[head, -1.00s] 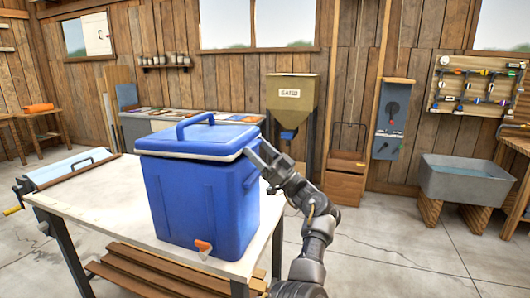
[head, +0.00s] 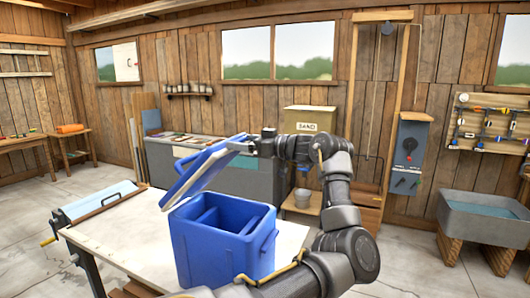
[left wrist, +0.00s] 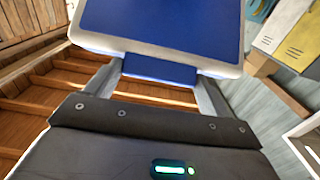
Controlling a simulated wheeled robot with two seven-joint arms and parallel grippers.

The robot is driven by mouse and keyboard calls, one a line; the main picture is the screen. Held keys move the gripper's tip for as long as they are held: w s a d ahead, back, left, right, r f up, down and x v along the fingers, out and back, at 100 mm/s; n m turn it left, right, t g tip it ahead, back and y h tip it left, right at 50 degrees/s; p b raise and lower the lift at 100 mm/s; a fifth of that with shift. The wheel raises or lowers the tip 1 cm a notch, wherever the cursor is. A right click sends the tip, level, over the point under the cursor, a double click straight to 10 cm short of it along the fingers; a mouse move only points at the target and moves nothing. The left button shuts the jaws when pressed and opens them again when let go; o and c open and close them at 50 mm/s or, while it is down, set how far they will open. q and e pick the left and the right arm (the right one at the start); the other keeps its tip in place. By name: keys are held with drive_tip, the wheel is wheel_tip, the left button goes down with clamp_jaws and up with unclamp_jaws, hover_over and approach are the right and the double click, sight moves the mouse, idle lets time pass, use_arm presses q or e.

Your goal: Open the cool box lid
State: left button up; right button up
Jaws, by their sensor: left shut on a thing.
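The blue cool box (head: 215,250) stands on the white-topped table in the head view. Its lid (head: 200,173) is tilted steeply up, with the low side at the box's left edge and the high side up to the right. The box's inside shows, with a blue divider in it. My left gripper (head: 254,147) is shut on the lid's raised edge, above the box. In the left wrist view the lid (left wrist: 160,20) fills the top, and its front edge sits between the two fingers of my left gripper (left wrist: 160,75). My right gripper is not in view.
The table (head: 125,235) has bare top left of the box, and a roller device with a crank (head: 95,205) lies at its left end.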

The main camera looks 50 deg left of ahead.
use_arm(q)
drive_tip(key=shift+t+h, duration=0.5)
drive_tip(key=shift+h, duration=0.4)
drive_tip(key=a+r, duration=0.1)
drive_tip(key=s+a+r+p, duration=0.1)
drive_tip(key=r, duration=0.1)
drive_tip(key=s+a+r+p, duration=0.1)
drive_tip(key=a+r, duration=0.1)
drive_tip(key=shift+s, duration=0.15)
drive_tip(key=s+a+r+p, duration=0.1)
drive_tip(key=s+a, duration=0.1)
drive_tip(key=a, duration=0.1)
drive_tip(key=s+a+r+p, duration=0.1)
drive_tip(key=a+r, duration=0.1)
drive_tip(key=a, duration=0.2)
drive_tip(key=s+a+r+p, duration=0.1)
drive_tip(key=s+a+r, duration=0.1)
drive_tip(key=a, duration=0.1)
drive_tip(key=shift+s+a, duration=0.3)
drive_tip(key=shift+s, duration=0.05)
drive_tip(key=shift+s+a+p, duration=0.25)
drive_tip(key=shift+a+p, duration=0.1)
drive_tip(key=shift+a, duration=0.3)
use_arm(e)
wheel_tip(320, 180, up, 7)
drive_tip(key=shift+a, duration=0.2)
use_arm(q)
drive_tip(key=shift+r, duration=0.1)
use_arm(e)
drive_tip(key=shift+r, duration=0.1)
